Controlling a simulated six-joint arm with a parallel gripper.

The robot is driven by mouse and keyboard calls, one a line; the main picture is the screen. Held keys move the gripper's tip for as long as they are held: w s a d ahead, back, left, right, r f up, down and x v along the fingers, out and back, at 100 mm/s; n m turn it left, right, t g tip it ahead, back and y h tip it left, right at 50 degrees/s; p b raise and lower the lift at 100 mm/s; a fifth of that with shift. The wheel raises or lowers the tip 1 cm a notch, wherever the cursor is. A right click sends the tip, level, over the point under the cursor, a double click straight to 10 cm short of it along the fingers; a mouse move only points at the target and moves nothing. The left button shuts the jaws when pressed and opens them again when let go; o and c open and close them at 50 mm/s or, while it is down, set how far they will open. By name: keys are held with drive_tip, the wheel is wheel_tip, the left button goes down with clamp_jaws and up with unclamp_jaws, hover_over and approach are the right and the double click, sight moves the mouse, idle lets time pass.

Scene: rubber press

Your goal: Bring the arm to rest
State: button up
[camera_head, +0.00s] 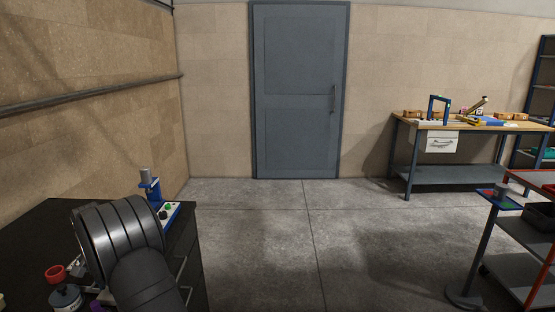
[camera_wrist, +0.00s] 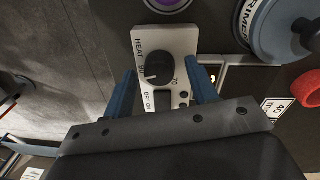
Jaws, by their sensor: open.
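My gripper (camera_wrist: 163,84) shows in the wrist view as two blue fingers, apart, with nothing held between them. Beyond the fingers is a pale heat control box (camera_wrist: 165,58) with a black dial and a rocker switch marked OFF and ON. I cannot tell the height of the fingers above it. In the head view my dark arm hangs over the black bench (camera_head: 40,225) at the lower left, and my fingers are hidden there.
A primer tin (camera_wrist: 290,30) and a red ring-like item (camera_wrist: 305,88) lie to the right of the box; a purple item (camera_wrist: 166,3) lies above it. A blue press (camera_head: 152,186) stands at the bench's back edge. Open floor separates the bench from a workbench (camera_head: 430,124) and red-framed cart.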

drive_tip(key=n, duration=0.6)
drive_tip(key=shift+s+n, duration=0.1)
drive_tip(key=shift+n, duration=0.2)
drive_tip(key=n, duration=0.5)
drive_tip(key=shift+n, duration=0.3)
drive_tip(key=o, duration=1)
drive_tip(key=shift+o, duration=0.2)
drive_tip(key=w+r+m+t, duration=0.1)
drive_tip(key=w+r+m, duration=0.1)
drive_tip(key=r+m, duration=0.55)
drive_tip(key=w+r+m+t, duration=0.1)
drive_tip(key=w+r+m, duration=0.1)
drive_tip(key=r+m, duration=0.6)
wheel_tip(320, 180, down, 8)
drive_tip(key=w, duration=0.1)
drive_tip(key=shift+f+n+y, duration=0.15)
drive_tip(key=shift+n+y, duration=0.15)
drive_tip(key=shift+n, duration=0.15)
